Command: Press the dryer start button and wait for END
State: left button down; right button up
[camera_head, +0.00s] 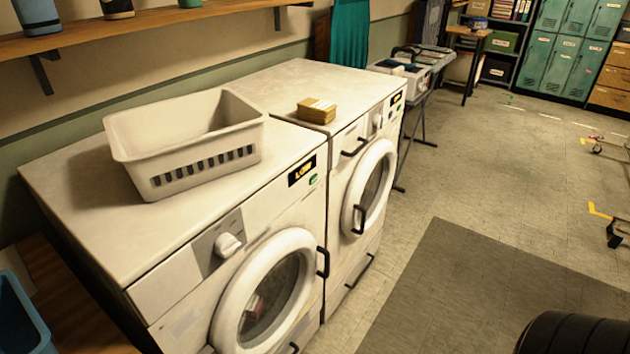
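Two white front-loading machines stand side by side against the wall; no label tells me which is the dryer. The nearer machine (85,200) has a round door, a white dial (228,244) and a black display (302,170) with small, blurred yellow letters, perhaps LOAD. A small green button (313,180) sits below that display. The farther machine (300,80) has its own dial (378,121), a small dark display (396,99) too small to read, and a green spot below it. Both round doors look shut.
A white basket (187,140) stands on the nearer machine, and a small tan box or stack (316,111) on the farther one. A wooden shelf (150,20) overhangs at upper left. A grey mat (480,300) lies in front; the floor beyond is mostly clear.

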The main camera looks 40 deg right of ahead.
grip_shut()
dwell(1.2)
